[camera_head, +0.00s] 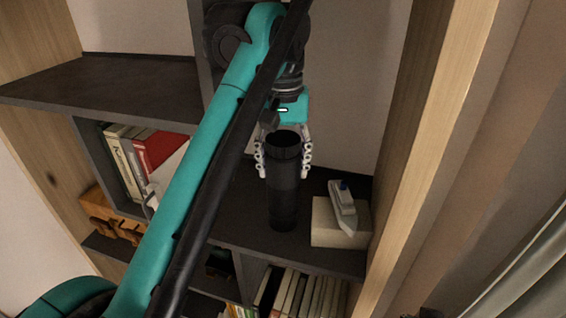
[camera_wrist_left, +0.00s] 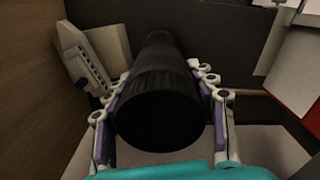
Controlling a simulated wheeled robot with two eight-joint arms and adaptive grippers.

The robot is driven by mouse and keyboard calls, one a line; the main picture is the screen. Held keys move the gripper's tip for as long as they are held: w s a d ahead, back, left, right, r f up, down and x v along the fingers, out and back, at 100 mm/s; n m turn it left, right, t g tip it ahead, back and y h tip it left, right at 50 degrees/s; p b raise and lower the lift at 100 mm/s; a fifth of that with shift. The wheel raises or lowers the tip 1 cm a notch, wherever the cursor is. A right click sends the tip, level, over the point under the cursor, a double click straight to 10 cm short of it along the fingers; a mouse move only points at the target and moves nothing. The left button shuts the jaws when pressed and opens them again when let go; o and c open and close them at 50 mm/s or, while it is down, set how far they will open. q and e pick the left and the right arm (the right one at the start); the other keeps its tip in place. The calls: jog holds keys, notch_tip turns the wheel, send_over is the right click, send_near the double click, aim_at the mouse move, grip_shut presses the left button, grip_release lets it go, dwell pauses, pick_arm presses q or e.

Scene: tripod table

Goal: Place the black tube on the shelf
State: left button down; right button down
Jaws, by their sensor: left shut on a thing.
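The black tube (camera_head: 283,195) stands upright in the middle of the head view, over the dark shelf (camera_head: 245,225). Its lower end appears to be at the shelf's surface, but I cannot tell for certain whether it touches. My left gripper (camera_head: 284,165) comes from behind and above, with its white fingers on both sides of the tube near its top. The gripper is shut on the tube. In the left wrist view the black tube (camera_wrist_left: 158,95) lies between the fingers of my left gripper (camera_wrist_left: 160,100). My right gripper is not in view.
Books (camera_head: 135,160) fill a compartment at left, and more books (camera_head: 300,295) stand below. A wooden side panel (camera_head: 425,150) bounds the shelf at right.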

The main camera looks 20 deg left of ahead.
pick_arm(q)
jog(key=shift+f, duration=0.25)
jog(key=shift+s, duration=0.2)
jog(key=shift+f, duration=0.1)
jog(key=c, duration=0.5)
grip_release()
jog(key=shift+w+f, duration=0.1)
jog(key=shift+w, duration=0.05)
jog(key=shift+c, duration=0.2)
